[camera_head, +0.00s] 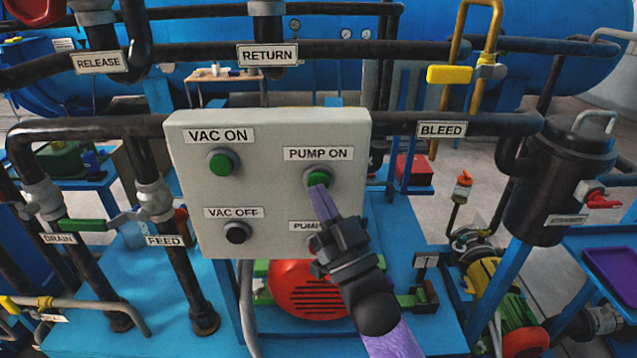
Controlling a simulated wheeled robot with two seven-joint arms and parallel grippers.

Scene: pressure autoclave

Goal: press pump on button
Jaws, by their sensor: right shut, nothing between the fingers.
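The grey control box (265,178) stands in the middle of the camera_head view. The green pump on button (318,177) is at its upper right, under the PUMP ON label (318,154). My right gripper (320,193) is shut and empty. Its fingertips overlap the lower edge of the green button in the picture; I cannot tell whether they touch it. The wrist hides most of the lower right button and part of its label. My left gripper is not in view.
The box also has a green VAC ON button (221,163) and a black VAC OFF button (237,232). Black pipes run beside the box, with a BLEED label (441,130) to the right. A red motor (300,287) sits below.

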